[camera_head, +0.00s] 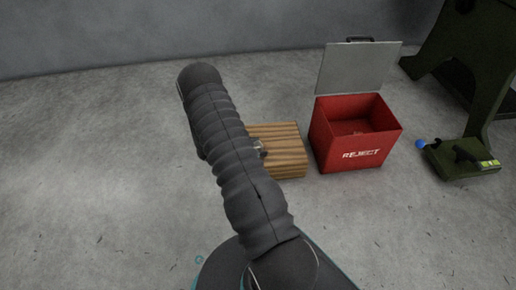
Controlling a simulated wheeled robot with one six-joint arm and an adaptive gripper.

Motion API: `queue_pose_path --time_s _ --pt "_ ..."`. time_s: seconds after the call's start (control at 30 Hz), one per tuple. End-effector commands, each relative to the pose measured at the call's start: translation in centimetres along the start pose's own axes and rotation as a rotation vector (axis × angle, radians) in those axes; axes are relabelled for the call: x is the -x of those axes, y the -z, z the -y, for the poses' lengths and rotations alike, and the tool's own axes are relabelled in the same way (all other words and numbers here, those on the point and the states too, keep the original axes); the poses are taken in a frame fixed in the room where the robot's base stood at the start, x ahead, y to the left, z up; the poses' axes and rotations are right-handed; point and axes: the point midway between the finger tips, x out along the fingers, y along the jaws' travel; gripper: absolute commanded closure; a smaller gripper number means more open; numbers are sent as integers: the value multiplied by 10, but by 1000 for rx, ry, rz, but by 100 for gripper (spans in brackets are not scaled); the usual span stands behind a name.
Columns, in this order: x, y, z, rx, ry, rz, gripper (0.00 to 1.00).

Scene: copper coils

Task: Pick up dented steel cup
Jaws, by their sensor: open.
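A small grey metallic thing (259,148), perhaps the dented steel cup, shows on top of a wooden slatted block or crate (287,154). Most of it is hidden behind my arm, so I cannot tell its shape or any dent. My arm, in a dark ribbed sleeve, rises across the middle of the view and covers the left part of the wooden crate. My gripper does not show; the arm's far end at the upper left hides whatever is beyond it.
A red bin (348,156) marked REJECT stands right of the crate, its grey lid (358,69) raised. A dark green machine (462,55) stands far right, with a green pedal unit (460,165) and a blue ball (421,144) nearby. The concrete floor at left is clear.

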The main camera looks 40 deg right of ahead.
Motion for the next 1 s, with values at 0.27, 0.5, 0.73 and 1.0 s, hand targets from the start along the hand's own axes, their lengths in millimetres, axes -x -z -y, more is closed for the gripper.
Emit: queue_pose_path --time_s 0.27,0.5,0.73,1.0 --pt "1 0 0 0 1 0 67" --pt "1 0 0 0 1 0 90" --pt "2 4 0 -1 1 0 90" --pt "16 36 1 -3 2 0 90"
